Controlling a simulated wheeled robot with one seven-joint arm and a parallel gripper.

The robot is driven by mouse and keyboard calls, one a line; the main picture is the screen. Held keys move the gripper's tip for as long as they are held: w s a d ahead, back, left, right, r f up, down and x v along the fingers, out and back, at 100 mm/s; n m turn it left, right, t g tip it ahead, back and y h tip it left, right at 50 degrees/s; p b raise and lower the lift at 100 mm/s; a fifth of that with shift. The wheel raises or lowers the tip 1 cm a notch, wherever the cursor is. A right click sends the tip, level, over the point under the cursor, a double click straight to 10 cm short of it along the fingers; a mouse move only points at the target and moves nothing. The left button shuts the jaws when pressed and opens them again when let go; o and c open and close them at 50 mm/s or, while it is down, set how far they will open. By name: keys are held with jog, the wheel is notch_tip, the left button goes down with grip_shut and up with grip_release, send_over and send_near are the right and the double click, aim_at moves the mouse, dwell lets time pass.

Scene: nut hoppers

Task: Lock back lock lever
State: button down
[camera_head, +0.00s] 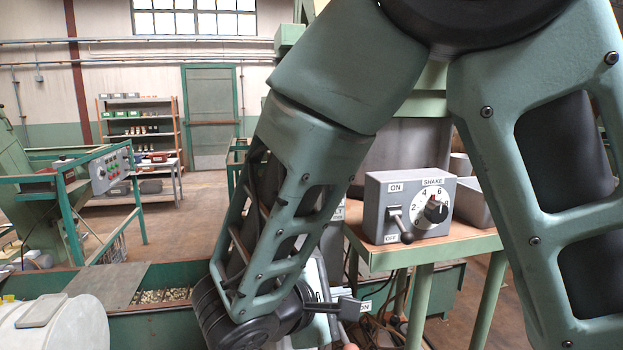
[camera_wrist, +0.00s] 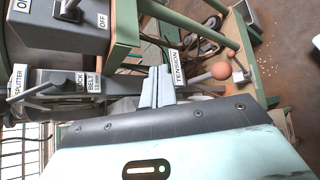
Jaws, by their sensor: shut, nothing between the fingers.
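In the wrist view, a grey lever (camera_wrist: 62,89) lies along a dark plate beside a white label (camera_wrist: 88,82) that seems to begin with LOCK; the rest is hard to read. A SPLITTER label (camera_wrist: 18,82) is at its left. My gripper (camera_wrist: 157,82) is shut and empty, with its fingertips to the right of the LOCK label and just left of the TENSION label (camera_wrist: 178,67). A lever with an orange ball knob (camera_wrist: 221,70) is right of my fingers. I cannot tell whether my fingers touch anything. In the head view, my arm hides most of this area.
A grey control box (camera_head: 408,206) with an ON/OFF switch and SHAKE dial sits on a wooden-topped green table (camera_head: 430,250). A green hopper trough (camera_head: 150,325) holds nuts at lower left, beside a white drum (camera_head: 55,325). Open floor (camera_head: 205,195) lies behind.

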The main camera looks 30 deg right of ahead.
jog(key=w+a+r+n+t+h+p, duration=0.2)
jog(key=w+a+r+t, duration=0.4)
jog(key=w+r+t, duration=0.4)
jog(key=shift+w+r+n+t+h, duration=0.2)
jog(key=shift+r+n+t+h, duration=0.25)
jog(key=shift+r, duration=0.2)
jog(key=s+d+r+p+x, duration=0.1)
jog(key=s+p+x, duration=0.1)
jog(key=p+x, duration=0.6)
jog(key=shift+s+d+x, duration=0.2)
jog(key=shift+x, duration=2.35)
